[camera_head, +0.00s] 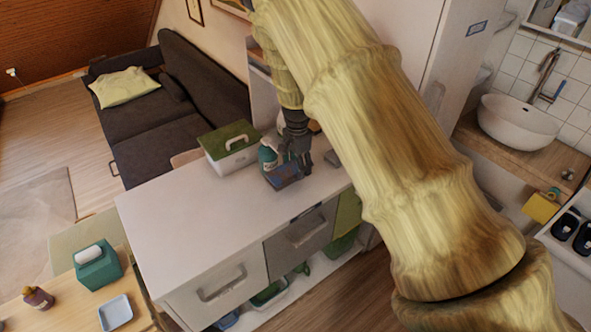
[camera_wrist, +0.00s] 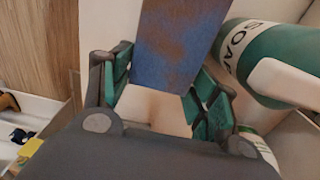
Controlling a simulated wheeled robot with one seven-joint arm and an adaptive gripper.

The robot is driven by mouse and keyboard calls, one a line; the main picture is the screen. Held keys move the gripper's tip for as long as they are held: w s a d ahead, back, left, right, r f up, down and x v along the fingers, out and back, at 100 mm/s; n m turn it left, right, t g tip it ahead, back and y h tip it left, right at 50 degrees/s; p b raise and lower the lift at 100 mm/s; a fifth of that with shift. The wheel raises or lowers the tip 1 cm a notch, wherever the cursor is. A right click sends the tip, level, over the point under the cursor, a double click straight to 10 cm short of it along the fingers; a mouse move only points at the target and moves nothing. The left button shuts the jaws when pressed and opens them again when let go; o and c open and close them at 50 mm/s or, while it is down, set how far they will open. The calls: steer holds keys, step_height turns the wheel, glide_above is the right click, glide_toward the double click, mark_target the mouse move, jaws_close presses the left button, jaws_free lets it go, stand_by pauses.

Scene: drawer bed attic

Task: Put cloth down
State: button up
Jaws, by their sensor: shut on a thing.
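The cloth (camera_wrist: 180,45) is blue with rusty brown patches and looks flat and straight-edged in the wrist view. My gripper (camera_wrist: 163,85) is shut on it, with a green-padded finger on either side. In the head view, my gripper (camera_head: 291,166) points down over the white counter (camera_head: 190,215), near its back right end. My arm hides part of the area to the right.
A green and white soap bottle (camera_wrist: 262,62) stands close beside my gripper; it also shows in the head view (camera_head: 267,156). A white box with a green lid (camera_head: 230,146) is left of it. The counter's front left part is clear. A sink (camera_head: 518,120) is far right.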

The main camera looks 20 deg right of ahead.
mark_target(295, 172)
steer(key=shift+w+a, duration=0.25)
steer(key=shift+w, duration=0.05)
steer(key=shift+f+p, duration=1.1)
steer(key=shift+f, duration=0.7)
steer(key=shift+f, duration=0.1)
steer(key=o, duration=1.1)
steer(key=shift+r+b, duration=1.45)
steer(key=shift+r, duration=2.4)
